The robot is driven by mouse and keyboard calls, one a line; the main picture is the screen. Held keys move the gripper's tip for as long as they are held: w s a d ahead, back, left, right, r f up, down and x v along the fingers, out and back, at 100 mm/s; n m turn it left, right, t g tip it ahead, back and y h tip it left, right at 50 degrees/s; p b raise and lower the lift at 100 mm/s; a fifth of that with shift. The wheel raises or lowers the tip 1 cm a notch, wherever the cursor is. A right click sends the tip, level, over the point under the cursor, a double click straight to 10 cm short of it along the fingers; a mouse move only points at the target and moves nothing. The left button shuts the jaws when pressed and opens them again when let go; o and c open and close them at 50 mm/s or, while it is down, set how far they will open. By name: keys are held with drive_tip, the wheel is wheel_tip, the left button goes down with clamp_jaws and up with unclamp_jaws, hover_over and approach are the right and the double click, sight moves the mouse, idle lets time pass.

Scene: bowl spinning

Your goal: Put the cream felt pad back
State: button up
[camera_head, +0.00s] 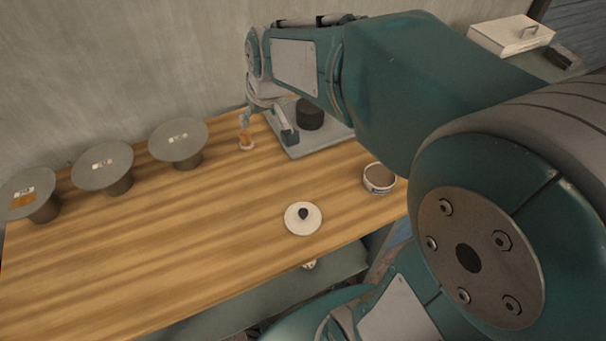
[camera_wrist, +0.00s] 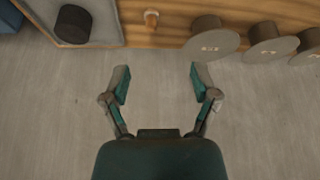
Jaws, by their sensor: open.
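A round cream pad (camera_head: 290,219) lies flat on the wooden table near its front edge, with a small dark knob-like piece (camera_head: 303,214) on its middle. It looks like the cream felt pad, though I cannot make out its texture. It does not show in the wrist view. My gripper (camera_head: 266,124) is at the far back of the table beside the grey tray, well away from the pad. In the wrist view my gripper (camera_wrist: 158,74) has its fingers spread, with nothing between them.
A grey tray (camera_head: 327,144) holds a dark cylinder (camera_head: 310,114). A small orange-brown piece (camera_head: 246,142) stands near my gripper. Grey round-topped stands (camera_head: 178,137) line the back left. A small round container (camera_head: 379,179) sits at the right. The table's middle (camera_head: 200,220) is clear.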

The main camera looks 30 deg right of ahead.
drive_tip(key=s+r+m, duration=0.1)
drive_tip(key=s, duration=1.7)
drive_tip(key=shift+s+r+m+t+h, duration=0.3)
drive_tip(key=shift+s+r, duration=0.05)
drive_tip(key=shift+s, duration=0.05)
drive_tip(key=shift+d, duration=0.2)
